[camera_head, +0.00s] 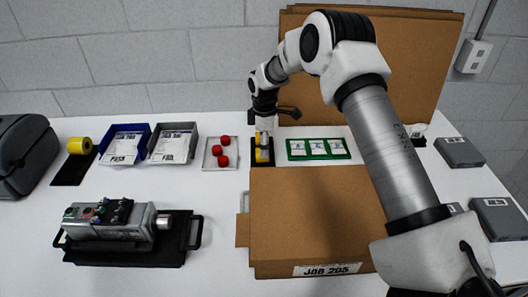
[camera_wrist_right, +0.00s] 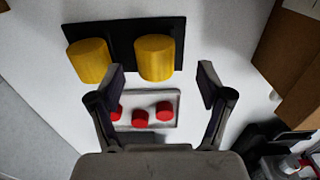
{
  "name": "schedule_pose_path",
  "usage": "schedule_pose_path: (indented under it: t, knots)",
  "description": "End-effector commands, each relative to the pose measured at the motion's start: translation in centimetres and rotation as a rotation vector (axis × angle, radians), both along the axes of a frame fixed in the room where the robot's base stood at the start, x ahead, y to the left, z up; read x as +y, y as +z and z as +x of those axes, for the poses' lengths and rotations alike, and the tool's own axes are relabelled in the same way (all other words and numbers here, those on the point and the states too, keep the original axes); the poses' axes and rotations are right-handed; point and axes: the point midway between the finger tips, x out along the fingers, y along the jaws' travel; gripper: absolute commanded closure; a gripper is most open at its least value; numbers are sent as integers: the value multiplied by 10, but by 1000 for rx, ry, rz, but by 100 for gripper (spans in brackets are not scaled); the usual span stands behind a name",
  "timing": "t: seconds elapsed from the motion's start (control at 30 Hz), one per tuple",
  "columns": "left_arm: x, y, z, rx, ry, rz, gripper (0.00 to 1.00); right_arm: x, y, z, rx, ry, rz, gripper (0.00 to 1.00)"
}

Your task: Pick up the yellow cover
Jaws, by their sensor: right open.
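Two yellow covers stand on a black tray at mid-table in the head view; the nearer one (camera_head: 262,155) is partly in view, the other hidden by my right gripper (camera_head: 270,115). In the right wrist view the right gripper (camera_wrist_right: 162,74) is open and empty. There one yellow cover (camera_wrist_right: 154,58) appears between and just beyond the fingertips, and the other yellow cover (camera_wrist_right: 89,61) lies to the left, outside the left finger. Both are upright on the black tray (camera_wrist_right: 119,27). I cannot tell of any contact. My left gripper is not in view.
A pale tray (camera_head: 208,164) with red caps is left of the covers. A green tray (camera_head: 344,155) with white cards is to the right. A cardboard box (camera_head: 310,220) is in front. Another yellow cylinder (camera_head: 79,145) sits at the far left, near blue and grey bins (camera_head: 190,150).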

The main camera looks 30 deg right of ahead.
Motion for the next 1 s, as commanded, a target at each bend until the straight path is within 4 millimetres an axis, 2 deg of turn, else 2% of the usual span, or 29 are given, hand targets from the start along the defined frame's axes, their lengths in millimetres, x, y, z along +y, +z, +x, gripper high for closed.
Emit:
schedule_pose_path:
  t: [0.07, 0.2, 0.43, 0.5, 0.6, 1.0]
  knots:
    - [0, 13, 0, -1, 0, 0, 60, -1, -11, 0, 5, 0, 0, 22]
    - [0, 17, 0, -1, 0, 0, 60, -1, -35, 1, 3, -1, -1, 22]
    - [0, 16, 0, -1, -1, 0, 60, -1, -40, 1, 1, -1, 0, 22]
    - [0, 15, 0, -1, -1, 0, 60, -1, -40, 1, 1, -1, 0, 42]
    - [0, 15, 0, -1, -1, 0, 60, -1, -40, 1, 1, -1, 0, 65]
    - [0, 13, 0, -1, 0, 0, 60, -1, -35, 2, 0, 0, 0, 65]
